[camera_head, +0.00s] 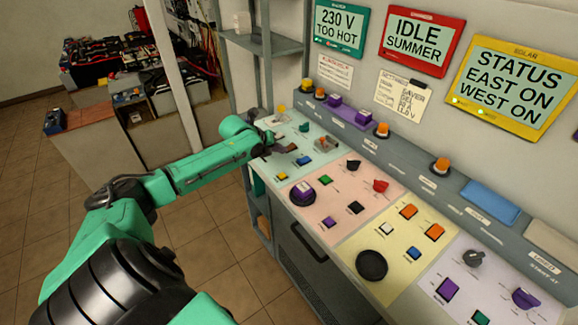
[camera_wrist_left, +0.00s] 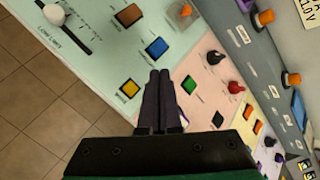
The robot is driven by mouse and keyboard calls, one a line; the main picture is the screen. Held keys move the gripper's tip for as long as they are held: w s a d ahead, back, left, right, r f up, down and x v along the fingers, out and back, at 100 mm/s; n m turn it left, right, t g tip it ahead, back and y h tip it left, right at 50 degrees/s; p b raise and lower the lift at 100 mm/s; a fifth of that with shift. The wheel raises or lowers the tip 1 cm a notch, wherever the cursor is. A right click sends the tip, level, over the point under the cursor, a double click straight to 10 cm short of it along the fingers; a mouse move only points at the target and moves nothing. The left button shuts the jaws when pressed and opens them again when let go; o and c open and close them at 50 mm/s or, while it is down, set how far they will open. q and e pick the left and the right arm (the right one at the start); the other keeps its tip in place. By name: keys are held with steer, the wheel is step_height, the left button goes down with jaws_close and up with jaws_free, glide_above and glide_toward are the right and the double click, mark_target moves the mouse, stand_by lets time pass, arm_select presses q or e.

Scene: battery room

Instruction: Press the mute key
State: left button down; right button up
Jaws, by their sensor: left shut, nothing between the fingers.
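The sloped control panel carries several square keys. On its pale green section a yellow key (camera_wrist_left: 129,88) has a small label too blurred to read surely; it also shows in the head view (camera_head: 282,176). A blue key (camera_wrist_left: 157,46) and a brown key (camera_wrist_left: 128,16) sit beyond it. I cannot tell for sure which key is mute. My left gripper (camera_wrist_left: 160,74) is shut and empty, its fingertips over the panel between the yellow and green keys, just below the blue one in the wrist view. Contact cannot be told. My right gripper is not in view.
A green key (camera_wrist_left: 189,85), a red knob (camera_wrist_left: 236,87) and a black knob (camera_wrist_left: 214,57) are on the pink section. A slider (camera_wrist_left: 56,14) is at upper left of the wrist view. Orange-topped buttons line the raised grey ledge (camera_head: 400,165). Tiled floor lies left of the panel.

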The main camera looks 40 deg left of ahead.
mark_target(280, 177)
arm_select(q)
steer(key=f+b, duration=0.7)
steer(key=f, duration=0.1)
steer(key=shift+s+a+f, duration=0.1)
steer(key=shift+s+f, duration=0.05)
steer(key=shift+s, duration=0.1)
steer(key=shift+w+f, duration=0.1)
steer(key=shift+f, duration=0.1)
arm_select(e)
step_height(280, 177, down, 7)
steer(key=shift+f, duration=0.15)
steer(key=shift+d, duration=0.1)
arm_select(q)
steer(key=shift+f+b, duration=0.1)
steer(key=shift+b, duration=0.2)
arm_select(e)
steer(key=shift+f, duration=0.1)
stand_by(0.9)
arm_select(q)
steer(key=shift+f, duration=0.3)
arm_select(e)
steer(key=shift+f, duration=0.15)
